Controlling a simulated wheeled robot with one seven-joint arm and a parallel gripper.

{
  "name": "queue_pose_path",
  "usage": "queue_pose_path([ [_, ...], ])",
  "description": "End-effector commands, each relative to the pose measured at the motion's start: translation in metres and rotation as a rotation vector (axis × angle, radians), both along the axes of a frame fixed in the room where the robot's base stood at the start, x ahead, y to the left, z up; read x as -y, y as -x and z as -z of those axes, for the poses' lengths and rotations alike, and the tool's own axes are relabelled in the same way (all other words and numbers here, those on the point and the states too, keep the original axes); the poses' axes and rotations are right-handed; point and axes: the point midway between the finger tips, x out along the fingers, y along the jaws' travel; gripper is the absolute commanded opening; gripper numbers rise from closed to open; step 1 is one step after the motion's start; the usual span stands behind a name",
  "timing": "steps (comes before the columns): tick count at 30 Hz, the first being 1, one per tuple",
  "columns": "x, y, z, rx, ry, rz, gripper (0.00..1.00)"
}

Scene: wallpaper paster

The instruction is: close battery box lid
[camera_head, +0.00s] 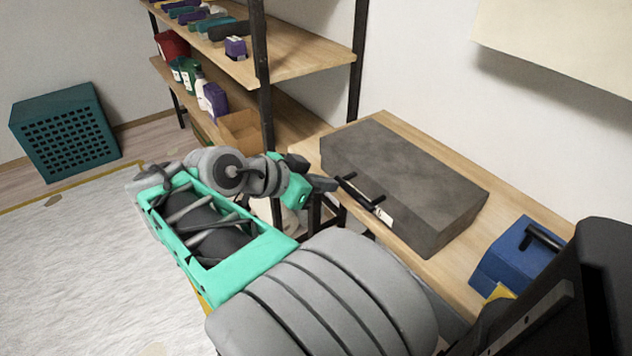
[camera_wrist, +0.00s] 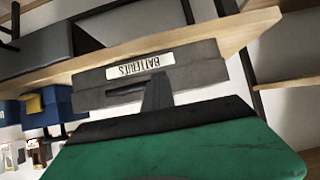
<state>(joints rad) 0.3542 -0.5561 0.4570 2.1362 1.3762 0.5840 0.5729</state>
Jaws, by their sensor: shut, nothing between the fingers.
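The battery box (camera_head: 400,175) is a long dark grey box on the wooden bench. Its top looks flat and level in the head view, with no open gap that I can see. A black handle (camera_head: 362,192) and a white label (camera_head: 385,216) are on its front. In the wrist view the label (camera_wrist: 140,65) reads BATTERIES upside down, above a dark handle (camera_wrist: 125,93). My gripper (camera_head: 330,185) is shut and empty, close in front of the box near the handle's left end. Its dark fingers also show in the wrist view (camera_wrist: 157,92); whether they touch the box is unclear.
The wooden bench (camera_head: 520,205) runs along the wall. A blue box (camera_head: 505,258) with a black handle stands right of the battery box. A shelf unit (camera_head: 300,62) with bottles and boxes rises at the left. A teal perforated crate (camera_head: 65,130) is on the floor.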

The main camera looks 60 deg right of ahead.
Motion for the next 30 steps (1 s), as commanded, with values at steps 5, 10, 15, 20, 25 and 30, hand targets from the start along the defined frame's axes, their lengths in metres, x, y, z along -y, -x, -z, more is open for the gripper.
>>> queue_pose_path([
  [5, -0.018, -0.005, -0.012, -0.021, -0.018, -0.001, 0.00],
  [10, -0.048, -0.016, -0.039, -0.016, 0.007, -0.008, 0.00],
  [15, -0.068, -0.025, -0.051, -0.010, 0.019, -0.007, 0.00],
  [20, -0.077, -0.029, -0.053, -0.005, 0.023, -0.002, 0.00],
  [25, -0.078, -0.029, -0.051, -0.001, 0.026, -0.001, 0.00],
  [30, -0.078, -0.029, -0.050, 0.000, 0.025, -0.001, 0.00],
])
